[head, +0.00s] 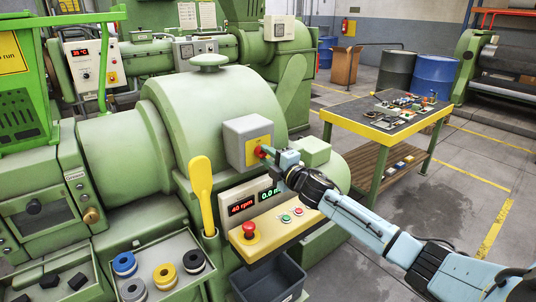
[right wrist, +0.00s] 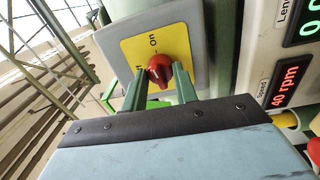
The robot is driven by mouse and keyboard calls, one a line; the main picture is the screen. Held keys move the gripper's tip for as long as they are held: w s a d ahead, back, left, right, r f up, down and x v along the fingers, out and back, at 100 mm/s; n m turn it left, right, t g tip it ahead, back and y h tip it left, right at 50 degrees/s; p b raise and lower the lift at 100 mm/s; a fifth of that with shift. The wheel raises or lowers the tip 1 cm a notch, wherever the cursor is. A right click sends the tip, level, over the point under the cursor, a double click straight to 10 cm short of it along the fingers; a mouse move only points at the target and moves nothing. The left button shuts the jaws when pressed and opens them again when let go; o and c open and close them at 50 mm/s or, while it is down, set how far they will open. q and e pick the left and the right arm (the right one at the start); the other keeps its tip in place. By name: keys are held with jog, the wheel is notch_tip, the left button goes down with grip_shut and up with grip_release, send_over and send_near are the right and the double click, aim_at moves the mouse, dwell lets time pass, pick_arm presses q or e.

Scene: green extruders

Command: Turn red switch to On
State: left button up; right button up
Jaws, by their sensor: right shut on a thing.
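The red switch (head: 261,152) is a small rotary knob on a yellow plate, on the front of a grey box (head: 233,130) on the green extruder. In the right wrist view the red switch (right wrist: 160,68) sits between the fingers of my right gripper (right wrist: 159,76), which is shut on it. The yellow plate (right wrist: 138,48) shows the word "on" above the knob and another, partly hidden word to the left. I cannot tell clearly which word the knob points to. My right gripper (head: 266,153) reaches the box from the right in the head view. My left gripper is not in view.
Below the box is a control panel with a "40 rpm" display (head: 242,206), a red mushroom button (head: 249,229) and small buttons. A tray of tape-like rolls (head: 165,274) is at lower left. A cluttered table (head: 385,132) stands right.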

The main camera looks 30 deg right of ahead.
jog(key=shift+m, duration=0.9)
jog(key=o, duration=1)
jog(key=s, duration=0.9)
jog(key=s+d, duration=0.1)
jog(key=s, duration=0.3)
jog(key=shift+s+f, duration=0.2)
jog(key=shift+f, duration=0.1)
